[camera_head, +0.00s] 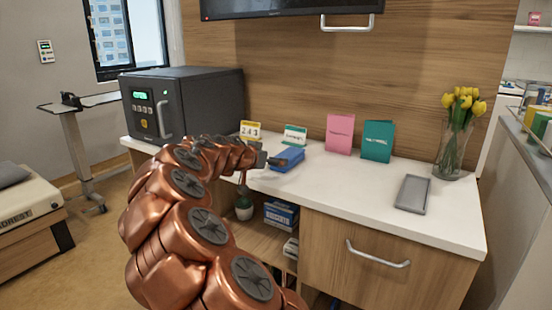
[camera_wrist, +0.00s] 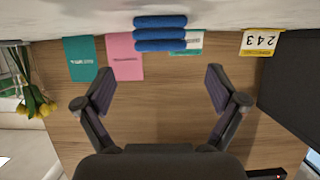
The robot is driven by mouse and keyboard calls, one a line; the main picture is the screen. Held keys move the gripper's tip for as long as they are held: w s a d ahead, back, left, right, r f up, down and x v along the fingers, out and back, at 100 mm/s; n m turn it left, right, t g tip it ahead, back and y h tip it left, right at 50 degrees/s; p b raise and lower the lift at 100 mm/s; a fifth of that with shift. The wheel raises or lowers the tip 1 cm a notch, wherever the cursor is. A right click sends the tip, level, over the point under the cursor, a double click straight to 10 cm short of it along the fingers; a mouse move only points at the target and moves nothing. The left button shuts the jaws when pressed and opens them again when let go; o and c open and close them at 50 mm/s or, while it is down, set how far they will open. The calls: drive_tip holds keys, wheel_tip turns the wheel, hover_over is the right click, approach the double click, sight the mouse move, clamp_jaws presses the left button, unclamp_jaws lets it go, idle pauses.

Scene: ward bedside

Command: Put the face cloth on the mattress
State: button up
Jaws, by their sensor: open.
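The face cloth is most likely the folded blue cloth (camera_head: 289,158) on the white counter, just beyond my gripper (camera_head: 266,160). In the wrist view, which is upside down, the blue cloth (camera_wrist: 160,34) shows as stacked folds at the top centre. My gripper's two dark fingers (camera_wrist: 160,88) are spread wide and empty, with the cloth ahead of them and roughly centred between them. The pale mattress (camera_head: 22,203) lies on a wooden bed frame at the left edge of the head view, and only part of it shows.
A dark safe (camera_head: 185,103) stands left on the counter (camera_head: 340,186). Behind the cloth are a 243 sign (camera_head: 250,130), a green-white card (camera_head: 295,135), pink (camera_head: 340,134) and teal (camera_head: 377,141) cards. A grey tray (camera_head: 413,194) and tulip vase (camera_head: 453,150) are right. An overbed table (camera_head: 78,150) stands near the bed.

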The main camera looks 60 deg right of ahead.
drive_tip(key=v, duration=0.6)
drive_tip(key=shift+a+r+p, duration=0.25)
drive_tip(key=shift+a+p, duration=0.1)
drive_tip(key=s+a+f+n+g+y, duration=0.1)
drive_tip(key=s+a+f+n+y, duration=0.3)
drive_tip(key=a, duration=0.8)
drive_tip(key=s+a+f+n+g+y, duration=0.1)
drive_tip(key=s+a+f+n+y, duration=0.3)
drive_tip(key=a, duration=0.9)
drive_tip(key=s+a+f+n+y, duration=0.3)
drive_tip(key=s+a+f+n, duration=0.1)
drive_tip(key=s+a+f, duration=0.5)
drive_tip(key=s+a, duration=0.2)
drive_tip(key=a, duration=0.2)
drive_tip(key=shift+n+g+y, duration=0.3)
drive_tip(key=shift+g+y, duration=0.1)
drive_tip(key=s+a+n, duration=0.1)
drive_tip(key=s+a, duration=0.1)
drive_tip(key=s+a+f+n+g+y, duration=0.1)
drive_tip(key=s+a+n, duration=0.1)
drive_tip(key=s+a, duration=0.1)
drive_tip(key=s+a+n+y, duration=0.1)
drive_tip(key=s+a+n, duration=0.1)
drive_tip(key=s+a, duration=0.1)
drive_tip(key=shift+s+f+g, duration=0.1)
drive_tip(key=shift+f+g, duration=0.2)
drive_tip(key=shift+g, duration=0.1)
drive_tip(key=shift+c, duration=0.2)
